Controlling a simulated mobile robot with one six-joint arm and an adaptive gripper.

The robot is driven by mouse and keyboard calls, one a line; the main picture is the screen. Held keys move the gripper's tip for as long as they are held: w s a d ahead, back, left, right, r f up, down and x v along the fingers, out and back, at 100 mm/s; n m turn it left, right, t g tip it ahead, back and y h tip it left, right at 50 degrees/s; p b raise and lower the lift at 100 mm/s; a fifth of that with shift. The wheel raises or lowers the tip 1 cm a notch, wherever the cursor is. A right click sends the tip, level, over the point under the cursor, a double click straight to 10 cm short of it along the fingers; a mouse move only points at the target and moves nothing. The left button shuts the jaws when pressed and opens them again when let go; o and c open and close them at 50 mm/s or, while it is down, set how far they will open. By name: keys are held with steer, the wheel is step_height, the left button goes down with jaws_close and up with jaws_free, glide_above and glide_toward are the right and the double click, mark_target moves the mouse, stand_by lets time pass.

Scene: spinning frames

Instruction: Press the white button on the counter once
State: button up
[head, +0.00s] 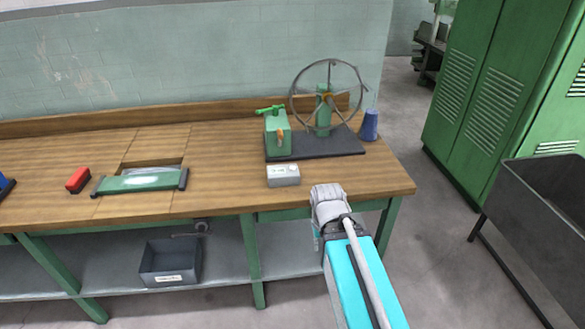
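A small pale grey-white box (283,174) sits on the wooden counter (225,190), close to its front edge. Its top face is light with small markings, too small to make out as a separate button. My arm reaches up from the bottom right, and its grey joint (329,203) is at the counter's front edge, right of the box and apart from it in the picture. My gripper's fingers cannot be made out; the arm hides that area, so I cannot tell whether they are open or shut.
Behind the box stand a green device (277,137) and a spoked wheel (328,97) on a dark base. A red block (78,179) and a green-framed panel (141,181) lie left. Counter between panel and box is clear.

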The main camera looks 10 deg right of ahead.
jaws_close()
stand_by(1.0)
